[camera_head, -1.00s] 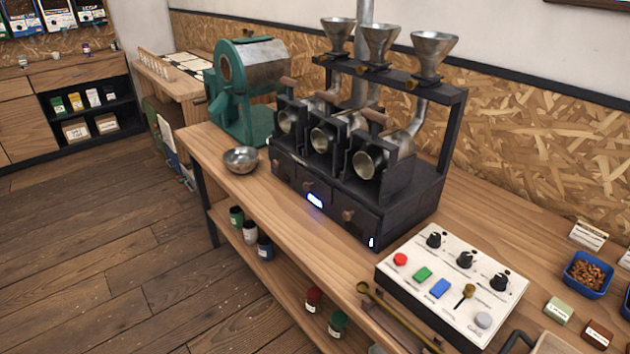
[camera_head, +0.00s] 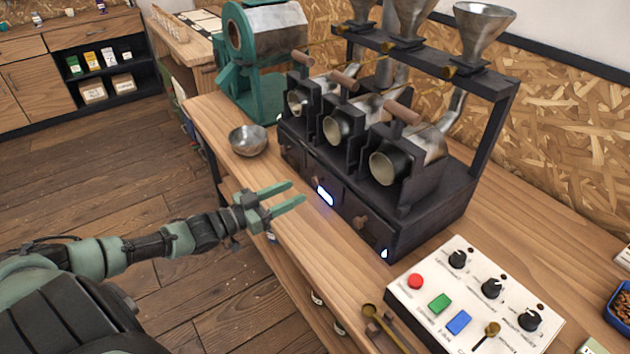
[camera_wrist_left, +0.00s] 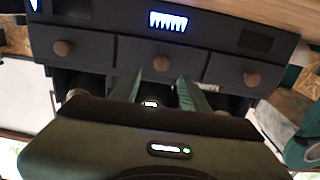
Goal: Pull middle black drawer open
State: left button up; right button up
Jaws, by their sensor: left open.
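The black roaster machine (camera_head: 400,225) stands on the wooden bench with a row of drawers low on its front. The middle black drawer (camera_head: 333,181) looks shut, with a brown round knob. In the left wrist view, which appears upside down, the middle drawer (camera_wrist_left: 138,52) and its knob (camera_wrist_left: 161,63) lie just beyond my fingertips. My left gripper (camera_head: 297,193) is open and empty, its green fingers pointing at the drawer front, apart from it. In the wrist view the gripper (camera_wrist_left: 159,78) lines up roughly with the knob. My right gripper is not in view.
A metal bowl (camera_head: 248,141) sits on the bench left of the machine, near a green roaster (camera_head: 235,82). A white control panel (camera_head: 475,300) and a brass spoon (camera_head: 370,311) are at the right. The bench strip before the drawers is clear.

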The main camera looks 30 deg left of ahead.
aim_at(314, 182)
pick_arm(q)
jog(key=x, duration=0.4)
jog(key=shift+w, duration=0.35)
jog(key=shift+w+d, duration=0.2)
jog(key=shift+w, duration=0.35)
jog(key=shift+w+f, duration=0.1)
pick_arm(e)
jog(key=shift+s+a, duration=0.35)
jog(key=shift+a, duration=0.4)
pick_arm(q)
jog(key=c, duration=0.8)
grip_shut()
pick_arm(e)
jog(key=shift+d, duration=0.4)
